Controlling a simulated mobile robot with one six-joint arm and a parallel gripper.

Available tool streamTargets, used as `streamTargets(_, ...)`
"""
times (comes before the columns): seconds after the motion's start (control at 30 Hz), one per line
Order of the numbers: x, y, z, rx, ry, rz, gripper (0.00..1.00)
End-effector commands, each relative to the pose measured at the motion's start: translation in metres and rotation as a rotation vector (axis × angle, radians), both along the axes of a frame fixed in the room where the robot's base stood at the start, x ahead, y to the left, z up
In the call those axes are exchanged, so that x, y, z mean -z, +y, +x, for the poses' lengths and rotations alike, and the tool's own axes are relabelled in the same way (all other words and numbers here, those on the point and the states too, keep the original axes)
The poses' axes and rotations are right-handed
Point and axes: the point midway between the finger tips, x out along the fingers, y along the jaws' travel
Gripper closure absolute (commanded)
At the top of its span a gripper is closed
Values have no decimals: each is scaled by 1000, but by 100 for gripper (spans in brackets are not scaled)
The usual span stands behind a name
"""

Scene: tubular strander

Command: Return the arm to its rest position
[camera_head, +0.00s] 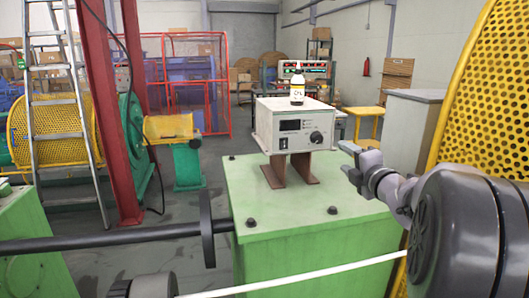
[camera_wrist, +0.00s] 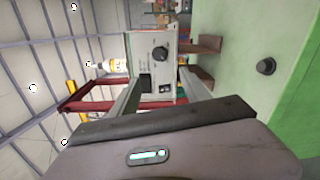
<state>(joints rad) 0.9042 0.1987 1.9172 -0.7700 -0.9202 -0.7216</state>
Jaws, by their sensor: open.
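My gripper (camera_head: 350,162) is at the right of the head view, beside and to the right of the white control box (camera_head: 293,125), above the green machine block (camera_head: 300,215). In the wrist view my gripper (camera_wrist: 163,88) has its two fingers apart, with nothing held between them. The control box (camera_wrist: 157,50) shows beyond the fingers, turned on its side in that view. The bottle (camera_wrist: 113,66) also shows in the wrist view.
The box rests on brown brackets (camera_head: 289,170). A yellow perforated guard (camera_head: 488,85) stands close on the right. A dark shaft (camera_head: 110,238) and a white strand (camera_head: 310,275) run across the front. A ladder (camera_head: 52,120) and red post (camera_head: 108,120) stand left.

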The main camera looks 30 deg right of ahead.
Motion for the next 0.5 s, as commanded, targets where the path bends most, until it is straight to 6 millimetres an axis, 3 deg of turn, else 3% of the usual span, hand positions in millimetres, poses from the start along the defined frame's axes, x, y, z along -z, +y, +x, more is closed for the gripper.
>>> streamTargets(0.07,-8,13,2,33,-14,73,45)
streamTargets(0.13,-18,45,1,119,-46,280,45)
streamTargets(0.17,-18,65,-4,170,-60,414,45)
streamTargets(0.2,-12,99,-16,244,-72,625,45)
streamTargets(0.3,33,185,-65,425,-33,1136,45)
streamTargets(0.4,80,263,-119,579,74,1509,45)
streamTargets(0.5,118,330,-173,725,214,1775,45)
